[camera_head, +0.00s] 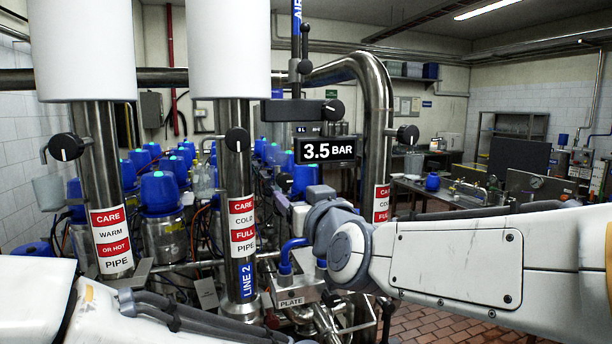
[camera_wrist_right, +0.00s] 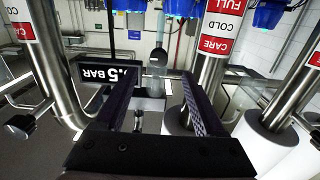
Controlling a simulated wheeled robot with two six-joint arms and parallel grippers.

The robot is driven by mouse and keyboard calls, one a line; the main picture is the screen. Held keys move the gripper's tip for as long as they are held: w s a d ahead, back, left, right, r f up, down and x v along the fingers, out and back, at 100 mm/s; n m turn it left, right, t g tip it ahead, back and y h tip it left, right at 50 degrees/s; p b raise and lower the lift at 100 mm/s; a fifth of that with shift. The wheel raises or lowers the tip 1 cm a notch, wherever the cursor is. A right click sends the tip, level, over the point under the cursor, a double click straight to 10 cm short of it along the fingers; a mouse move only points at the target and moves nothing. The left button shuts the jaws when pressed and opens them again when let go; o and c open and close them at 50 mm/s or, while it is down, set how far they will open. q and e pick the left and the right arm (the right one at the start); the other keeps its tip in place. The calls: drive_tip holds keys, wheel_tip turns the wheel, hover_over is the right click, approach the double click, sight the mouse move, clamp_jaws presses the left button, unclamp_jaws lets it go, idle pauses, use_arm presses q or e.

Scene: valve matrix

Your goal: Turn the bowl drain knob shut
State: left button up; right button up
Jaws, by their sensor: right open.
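Black round knobs with a white pointer line show in the head view: one on the left pipe (camera_head: 65,147), one on the middle pipe (camera_head: 238,139), one on the right pipe (camera_head: 407,134) and one on a black arm above the display (camera_head: 332,108). I cannot read a bowl drain label on any of them. My right arm comes in from the right, its wrist in front of the lower pipes. My right gripper (camera_wrist_right: 158,88) is open in the wrist view, with no object clearly held between its two dark fingers. My left gripper is not visible; only the left arm shows at lower left.
A black display reading 3.5 BAR (camera_head: 325,150) hangs at centre. Steel pipes with red and white CARE labels stand in front, two topped by white cylinders (camera_head: 230,50). A PLATE sign (camera_head: 291,301) sits low. Blue-capped units crowd behind. Brick floor is free at lower right.

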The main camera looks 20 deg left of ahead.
sight(286, 182)
drive_tip(key=p+x, duration=0.1)
drive_tip(key=x, duration=0.2)
drive_tip(key=p+x, duration=0.2)
drive_tip(key=x, duration=0.1)
drive_tip(key=p+x, duration=0.1)
drive_tip(key=x, duration=0.2)
drive_tip(key=shift+d+r, duration=0.15)
drive_tip(key=shift+r, duration=0.25)
drive_tip(key=shift+w+a+f+p, duration=0.15)
drive_tip(key=shift+w+a+p, duration=0.25)
drive_tip(key=shift+w, duration=0.2)
clamp_jaws()
